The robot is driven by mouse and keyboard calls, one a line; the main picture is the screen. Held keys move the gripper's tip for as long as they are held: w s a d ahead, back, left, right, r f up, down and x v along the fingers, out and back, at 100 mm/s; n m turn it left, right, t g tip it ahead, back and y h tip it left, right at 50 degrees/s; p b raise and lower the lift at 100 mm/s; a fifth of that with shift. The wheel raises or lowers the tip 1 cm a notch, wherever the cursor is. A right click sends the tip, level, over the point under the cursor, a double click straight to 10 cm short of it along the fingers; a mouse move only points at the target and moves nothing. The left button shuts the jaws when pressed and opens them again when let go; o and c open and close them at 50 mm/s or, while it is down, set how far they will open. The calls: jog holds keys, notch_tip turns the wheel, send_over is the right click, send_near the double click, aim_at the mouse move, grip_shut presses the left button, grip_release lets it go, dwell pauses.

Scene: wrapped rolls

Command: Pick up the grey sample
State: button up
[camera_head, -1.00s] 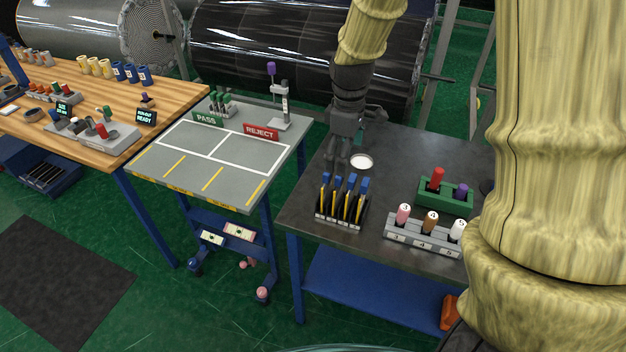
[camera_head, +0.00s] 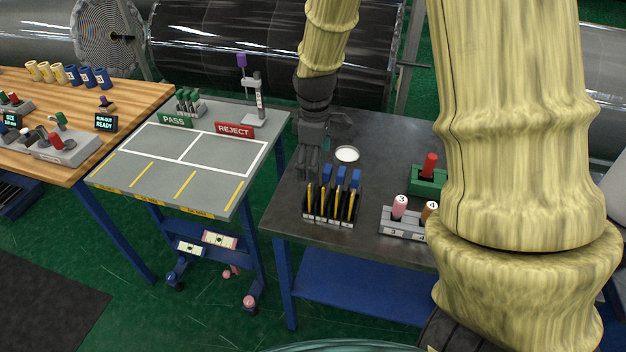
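My gripper (camera_head: 307,168), dark grey, hangs fingers down over the left side of the dark table (camera_head: 382,134), left of a white round dish (camera_head: 347,154) and behind the black rack (camera_head: 332,217). The view is too small to show its finger gap or anything between the fingers. I cannot make out a grey sample with certainty. A grey holder (camera_head: 72,153) on the wooden bench at left carries small red, green and greyish pieces, too small to tell apart.
The rack holds blue-topped, yellow-striped pieces. Numbered pink and brown rolls stand in a grey block (camera_head: 393,225); a green block (camera_head: 424,178) holds a red one. My arm hides the table's right side. The grey PASS/REJECT table (camera_head: 150,170) has a clear marked top.

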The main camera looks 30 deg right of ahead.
aim_at(314, 185)
jog(key=shift+f, duration=0.45)
jog(key=shift+s+f, duration=0.15)
jog(key=shift+f, duration=0.25)
jog(key=shift+f+p, duration=1.15)
jog(key=shift+f, duration=0.3)
jog(key=shift+w+f, duration=0.2)
jog(key=shift+f, duration=0.95)
jog(key=c, duration=2.2)
